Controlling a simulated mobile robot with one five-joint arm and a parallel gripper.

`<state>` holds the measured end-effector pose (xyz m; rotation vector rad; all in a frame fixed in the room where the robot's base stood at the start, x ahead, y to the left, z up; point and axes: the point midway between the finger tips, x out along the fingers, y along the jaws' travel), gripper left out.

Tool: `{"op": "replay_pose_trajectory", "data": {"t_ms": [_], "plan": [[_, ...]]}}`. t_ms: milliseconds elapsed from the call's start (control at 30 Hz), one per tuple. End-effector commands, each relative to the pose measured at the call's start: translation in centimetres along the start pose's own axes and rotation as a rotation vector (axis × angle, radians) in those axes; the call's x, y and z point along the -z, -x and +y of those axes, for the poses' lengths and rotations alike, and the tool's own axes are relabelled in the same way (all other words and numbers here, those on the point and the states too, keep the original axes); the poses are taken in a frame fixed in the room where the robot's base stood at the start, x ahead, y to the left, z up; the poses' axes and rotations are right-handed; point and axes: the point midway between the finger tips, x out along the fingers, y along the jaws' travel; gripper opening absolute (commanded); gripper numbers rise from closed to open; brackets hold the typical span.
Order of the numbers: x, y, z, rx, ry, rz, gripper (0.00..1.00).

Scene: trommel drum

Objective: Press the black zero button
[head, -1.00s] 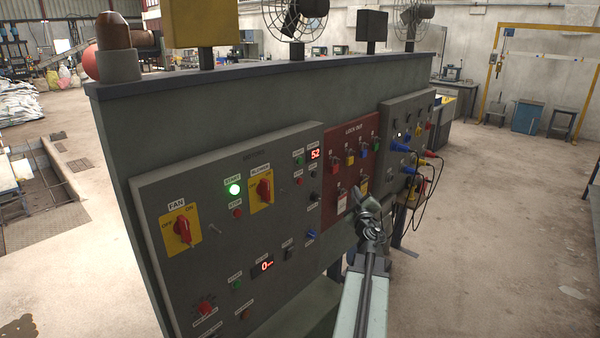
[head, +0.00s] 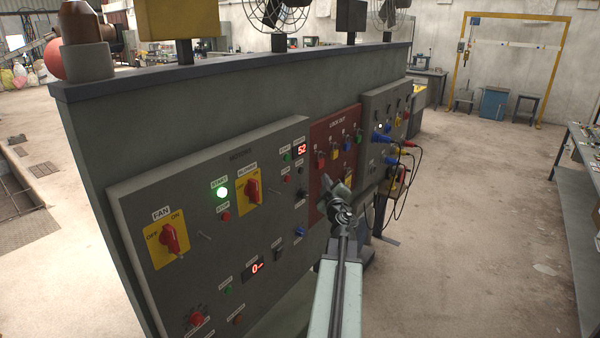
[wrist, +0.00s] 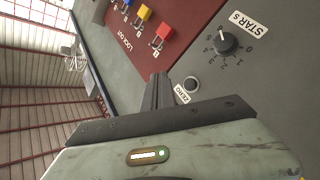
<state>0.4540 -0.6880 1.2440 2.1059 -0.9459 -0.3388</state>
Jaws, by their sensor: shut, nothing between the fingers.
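In the head view my gripper (head: 327,184) is in front of the panel near the red lock-out board. I cannot pick out the zero button in the head view.
A black STARS dial (wrist: 226,43) is close to the button. The red lock-out board (head: 322,142) carries coloured padlocks. Blue plugs and hanging cables (head: 408,165) are beyond my gripper. The floor (head: 480,240) to the right is clear up to a bench (head: 583,180).

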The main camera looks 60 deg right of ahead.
Motion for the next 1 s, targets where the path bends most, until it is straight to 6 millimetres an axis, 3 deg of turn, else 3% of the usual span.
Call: {"op": "replay_pose_trajectory", "data": {"t_ms": [400,1000], "plan": [[3.0,-4.0,-3.0,0.001,0.000,0.002,0.00],[3.5,-4.6,-3.5,0.002,0.000,0.003,0.00]]}}
